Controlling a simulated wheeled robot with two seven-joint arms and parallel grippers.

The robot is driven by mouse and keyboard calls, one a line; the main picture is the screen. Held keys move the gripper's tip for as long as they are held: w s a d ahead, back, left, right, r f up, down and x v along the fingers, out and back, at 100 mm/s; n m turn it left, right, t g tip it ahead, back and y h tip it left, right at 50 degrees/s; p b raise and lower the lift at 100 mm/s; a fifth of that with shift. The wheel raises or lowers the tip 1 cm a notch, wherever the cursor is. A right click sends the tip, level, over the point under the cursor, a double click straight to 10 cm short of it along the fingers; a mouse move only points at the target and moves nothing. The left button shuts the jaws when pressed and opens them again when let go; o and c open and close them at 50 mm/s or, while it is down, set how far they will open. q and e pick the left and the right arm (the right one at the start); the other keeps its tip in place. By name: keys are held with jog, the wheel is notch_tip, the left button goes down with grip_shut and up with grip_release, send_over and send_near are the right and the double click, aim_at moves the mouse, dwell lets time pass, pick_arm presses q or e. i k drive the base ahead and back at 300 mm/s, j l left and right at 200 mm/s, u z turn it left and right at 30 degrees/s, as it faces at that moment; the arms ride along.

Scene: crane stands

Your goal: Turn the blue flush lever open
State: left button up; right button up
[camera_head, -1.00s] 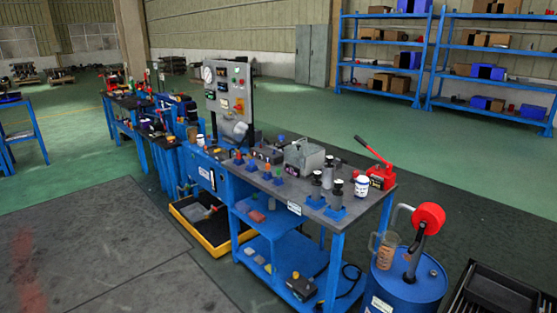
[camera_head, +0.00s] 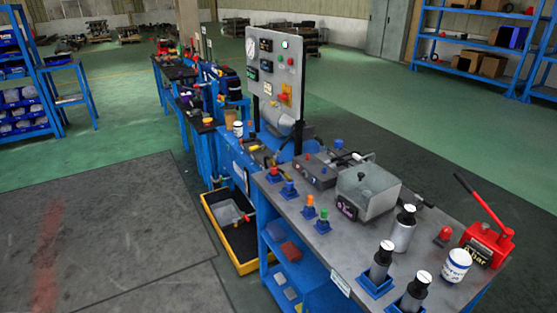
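A dark valve block (camera_head: 316,170) sits on the grey bench top behind a row of small fittings in blue holders. A small blue part (camera_head: 338,144) shows at the back of this block; it is too small to tell whether it is the blue flush lever or how it is turned. A blue-capped fitting (camera_head: 288,188) stands in the row, beside an orange-capped one (camera_head: 310,203) and a green-capped one (camera_head: 323,217). Neither of my grippers is in view.
A grey metal box (camera_head: 367,190) stands mid-bench. An upright control panel (camera_head: 276,72) rises behind. A yellow-edged tray (camera_head: 235,225) lies on the floor; the floor at left is clear.

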aim_at(278, 159)
jog(key=i+j+u, duration=0.1)
jog(key=i+j, duration=0.2)
jog(key=i, duration=0.3)
jog(key=i+j+u, duration=0.15)
jog(key=i, duration=0.5)
jog(key=i+j+u, duration=0.1)
jog(key=i, duration=0.55)
jog(key=i+j+u, duration=0.1)
jog(key=i+j, duration=0.15)
jog(key=i, duration=0.4)
